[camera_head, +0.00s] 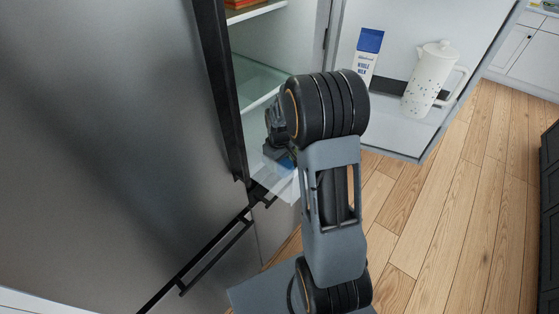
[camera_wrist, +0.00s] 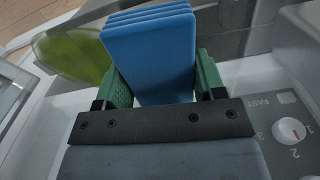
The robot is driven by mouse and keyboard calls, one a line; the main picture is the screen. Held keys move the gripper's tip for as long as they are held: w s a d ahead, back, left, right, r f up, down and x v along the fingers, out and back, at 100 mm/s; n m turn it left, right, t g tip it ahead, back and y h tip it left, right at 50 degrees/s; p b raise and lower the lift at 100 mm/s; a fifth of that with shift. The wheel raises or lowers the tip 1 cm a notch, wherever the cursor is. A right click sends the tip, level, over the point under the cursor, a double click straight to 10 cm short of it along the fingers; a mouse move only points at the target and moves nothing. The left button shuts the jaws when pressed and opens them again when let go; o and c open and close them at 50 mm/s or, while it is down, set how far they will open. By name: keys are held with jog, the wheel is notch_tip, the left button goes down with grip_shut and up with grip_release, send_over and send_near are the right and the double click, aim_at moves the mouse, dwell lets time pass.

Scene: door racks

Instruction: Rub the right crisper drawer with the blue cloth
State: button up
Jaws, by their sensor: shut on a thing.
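My gripper (camera_wrist: 160,88) is shut on the blue cloth (camera_wrist: 150,45), a folded pad that stands up between the green fingers in the wrist view. In the head view the gripper is inside the open fridge, mostly hidden behind my arm, with a bit of blue cloth (camera_head: 286,163) showing. A clear drawer front (camera_head: 277,184), seemingly a crisper drawer, shows low in the fridge just below the gripper. I cannot tell whether it is the right one, or whether the cloth touches it. In the wrist view, a green item (camera_wrist: 75,55) lies beyond clear plastic left of the cloth.
A control dial (camera_wrist: 291,130) is right of the gripper in the wrist view. A glass shelf (camera_head: 255,82) is above. The open fridge door holds a milk carton (camera_head: 368,58) and a white pitcher (camera_head: 433,78). The wooden floor (camera_head: 440,205) at right is clear.

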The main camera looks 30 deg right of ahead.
jog(key=shift+f+b, duration=0.5)
jog(key=shift+f, duration=0.25)
jog(key=shift+r, duration=0.1)
jog(key=shift+w+d, duration=0.35)
jog(key=shift+d, duration=0.45)
jog(key=shift+w+d, duration=0.35)
jog(key=shift+d, duration=0.45)
jog(key=shift+w+d+p, duration=0.1)
jog(key=shift+w+d, duration=0.65)
jog(key=shift+d, duration=0.9)
jog(key=shift+w+d+p, duration=0.1)
jog(key=shift+w+d, duration=0.65)
jog(key=shift+d, duration=0.9)
jog(key=shift+w+d+p, duration=0.1)
jog(key=shift+w+d, duration=0.65)
jog(key=shift+d, duration=0.9)
jog(key=shift+w, duration=0.15)
